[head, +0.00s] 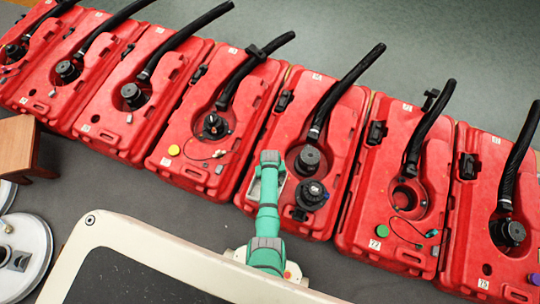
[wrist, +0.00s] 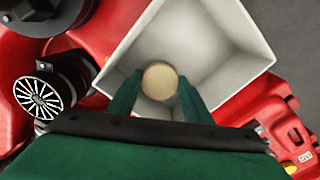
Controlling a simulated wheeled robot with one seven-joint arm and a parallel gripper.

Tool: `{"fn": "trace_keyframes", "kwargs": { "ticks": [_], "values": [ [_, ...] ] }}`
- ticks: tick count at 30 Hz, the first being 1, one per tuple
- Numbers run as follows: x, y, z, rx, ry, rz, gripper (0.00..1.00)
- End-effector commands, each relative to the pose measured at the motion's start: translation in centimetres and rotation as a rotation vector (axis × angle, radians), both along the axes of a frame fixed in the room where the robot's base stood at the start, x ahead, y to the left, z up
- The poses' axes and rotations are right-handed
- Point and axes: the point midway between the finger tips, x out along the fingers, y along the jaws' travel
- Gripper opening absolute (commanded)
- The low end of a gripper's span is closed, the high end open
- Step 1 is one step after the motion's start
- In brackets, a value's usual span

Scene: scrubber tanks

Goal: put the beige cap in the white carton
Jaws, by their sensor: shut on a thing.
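The beige cap (wrist: 159,81) is a small round disc in the middle of the wrist view. My gripper (wrist: 160,90) is shut on it, with one green finger on each side. The white carton (wrist: 232,72) is open and square, and it lies behind the cap and fingers in the wrist view. The cap is over the carton's opening; its height above the carton floor is hard to tell. In the head view my green arm covers the cap, and only pale edges that may be the carton show beside the arm.
Red tanks with black hoses stand in a row, such as this one (head: 385,190). A black round fitting (head: 312,194) is close to the right of my arm. A yellow cap (head: 174,150) and a green cap (head: 382,231) lie on other tanks. A brown wooden piece (head: 18,147) is at left.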

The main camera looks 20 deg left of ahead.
Motion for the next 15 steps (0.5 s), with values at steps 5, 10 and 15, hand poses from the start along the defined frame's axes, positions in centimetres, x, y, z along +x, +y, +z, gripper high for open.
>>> {"fn": "trace_keyframes", "kwargs": {
  "ticks": [5,10,15],
  "values": [
    [0.01,0.01,-0.12,0.000,0.000,0.000,0.53],
    [0.01,0.01,-0.11,0.000,0.000,0.000,0.53],
    [0.07,0.04,0.41,0.000,-0.002,0.000,0.53]
  ]
}}
